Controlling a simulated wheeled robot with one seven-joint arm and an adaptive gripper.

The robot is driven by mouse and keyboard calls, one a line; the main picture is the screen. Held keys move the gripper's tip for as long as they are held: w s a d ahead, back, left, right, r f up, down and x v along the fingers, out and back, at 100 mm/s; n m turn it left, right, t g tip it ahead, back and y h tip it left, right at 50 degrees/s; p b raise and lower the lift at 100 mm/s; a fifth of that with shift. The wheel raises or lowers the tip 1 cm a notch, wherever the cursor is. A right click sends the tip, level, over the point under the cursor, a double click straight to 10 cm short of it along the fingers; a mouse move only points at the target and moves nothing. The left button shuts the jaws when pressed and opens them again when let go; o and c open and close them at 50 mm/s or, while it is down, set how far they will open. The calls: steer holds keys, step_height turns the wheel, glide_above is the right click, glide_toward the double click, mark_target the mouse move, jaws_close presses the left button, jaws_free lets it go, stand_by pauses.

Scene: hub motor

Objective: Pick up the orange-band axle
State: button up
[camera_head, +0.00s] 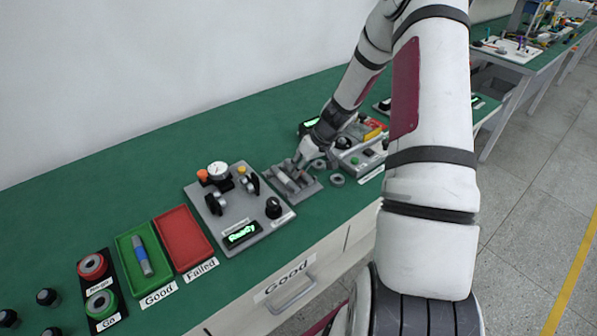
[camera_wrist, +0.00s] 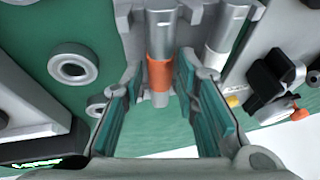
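The orange-band axle (camera_wrist: 160,70) is a silver cylinder with an orange band, resting in the grey rack (camera_wrist: 129,20) in the wrist view. A second silver axle (camera_wrist: 226,35) lies in the same rack to its right. My gripper (camera_wrist: 160,78) is open, its two teal-padded fingers on either side of the orange band, with visible gaps between pads and axle. In the head view my gripper (camera_head: 303,158) is low over the rack (camera_head: 296,188); the orange band is too small or hidden to make out there.
A grey gauge station (camera_head: 238,205) stands left of the rack. Two grey rings (camera_head: 337,180) lie to its right, before another device (camera_head: 358,158). Further left are a red tray (camera_head: 184,238) and a green tray (camera_head: 128,262) holding a blue-band axle (camera_head: 143,256).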

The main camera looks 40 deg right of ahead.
jaws_close()
steer(key=shift+r, duration=0.2)
